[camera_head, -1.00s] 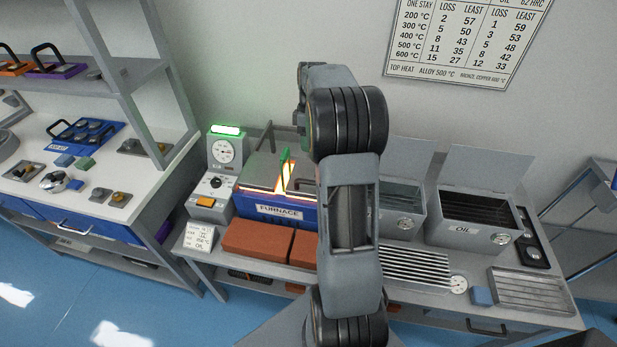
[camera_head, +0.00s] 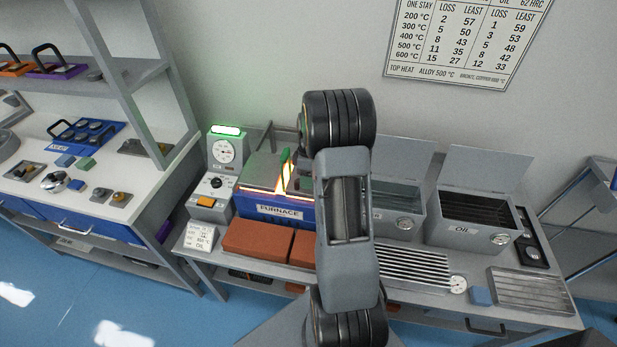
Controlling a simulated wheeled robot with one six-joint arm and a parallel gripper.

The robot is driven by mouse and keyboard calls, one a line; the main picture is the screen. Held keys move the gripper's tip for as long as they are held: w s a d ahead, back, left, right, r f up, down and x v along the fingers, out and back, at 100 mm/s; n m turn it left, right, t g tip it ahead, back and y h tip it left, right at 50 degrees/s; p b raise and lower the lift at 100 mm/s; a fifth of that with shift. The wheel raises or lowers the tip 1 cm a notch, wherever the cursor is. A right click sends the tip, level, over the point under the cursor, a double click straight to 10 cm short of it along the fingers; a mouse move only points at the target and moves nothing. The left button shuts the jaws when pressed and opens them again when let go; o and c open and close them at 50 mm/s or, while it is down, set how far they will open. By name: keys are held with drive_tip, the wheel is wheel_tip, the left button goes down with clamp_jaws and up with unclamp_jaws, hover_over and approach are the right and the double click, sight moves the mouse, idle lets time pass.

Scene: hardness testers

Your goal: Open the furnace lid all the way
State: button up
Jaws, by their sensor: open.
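The furnace (camera_head: 280,211) is a blue box with a grey top and a FURNACE label, on the bench left of my arm. Its grey lid (camera_head: 261,171) covers the left part of the top. A bright orange slit glows beside the lid, so the furnace is partly open. A green upright piece (camera_head: 285,156) stands at the slit; I cannot tell if it is the lid's handle. My arm hides the furnace's right end. My gripper is hidden behind my arm, so its contact with the lid cannot be seen.
A control unit with gauge and green lamp (camera_head: 222,150) stands left of the furnace. Red-brown bricks (camera_head: 256,239) lie in front. To the right are the open oil tank (camera_head: 470,225), another open-lidded tank (camera_head: 398,208) and a ribbed rack (camera_head: 412,268).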

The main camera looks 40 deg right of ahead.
drive_tip(key=shift+c, duration=0.2)
clamp_jaws()
idle(0.4)
